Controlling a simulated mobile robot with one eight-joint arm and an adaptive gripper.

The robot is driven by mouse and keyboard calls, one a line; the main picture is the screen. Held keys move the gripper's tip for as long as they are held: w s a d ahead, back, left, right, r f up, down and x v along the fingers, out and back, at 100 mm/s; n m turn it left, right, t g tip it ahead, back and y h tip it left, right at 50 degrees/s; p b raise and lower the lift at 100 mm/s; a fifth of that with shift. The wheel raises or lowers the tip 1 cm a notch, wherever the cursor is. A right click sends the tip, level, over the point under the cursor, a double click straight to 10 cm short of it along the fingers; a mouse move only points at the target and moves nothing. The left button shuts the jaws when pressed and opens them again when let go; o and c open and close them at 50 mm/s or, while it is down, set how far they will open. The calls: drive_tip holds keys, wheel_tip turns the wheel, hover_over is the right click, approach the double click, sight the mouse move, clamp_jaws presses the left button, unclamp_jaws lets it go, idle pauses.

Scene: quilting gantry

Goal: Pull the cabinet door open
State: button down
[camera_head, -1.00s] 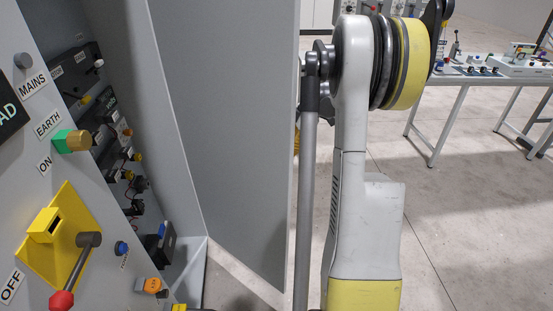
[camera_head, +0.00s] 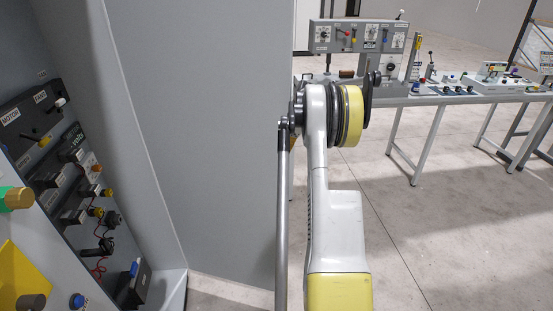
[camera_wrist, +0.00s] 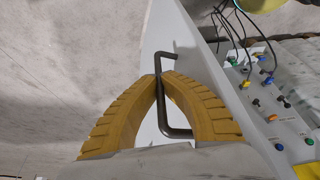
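The grey cabinet door (camera_head: 215,130) stands swung out from the cabinet in the head view, with the interior open to its left. In the wrist view, a dark bent handle (camera_wrist: 176,132) stands against a pale panel (camera_wrist: 158,45), which appears to be the door. My gripper (camera_wrist: 160,80) has its two yellow ribbed fingers closed together at the tips on the handle's bar. In the head view my arm hides the gripper and the handle beyond the door's right edge.
The cabinet interior at left holds a dark control panel (camera_head: 50,130) with switches, knobs and red wires. A green and brass knob (camera_head: 17,198) sticks out at the left edge. A workbench (camera_head: 470,98) with control boxes stands at the back right. Concrete floor (camera_head: 440,230) is clear at right.

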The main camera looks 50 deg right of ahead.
drive_tip(key=shift+w+d, duration=0.15)
drive_tip(key=c, duration=1.5)
unclamp_jaws()
drive_tip(key=shift+w, duration=0.1)
drive_tip(key=shift+c, duration=0.2)
drive_tip(key=shift+r, duration=0.1)
drive_tip(key=v, duration=1.2)
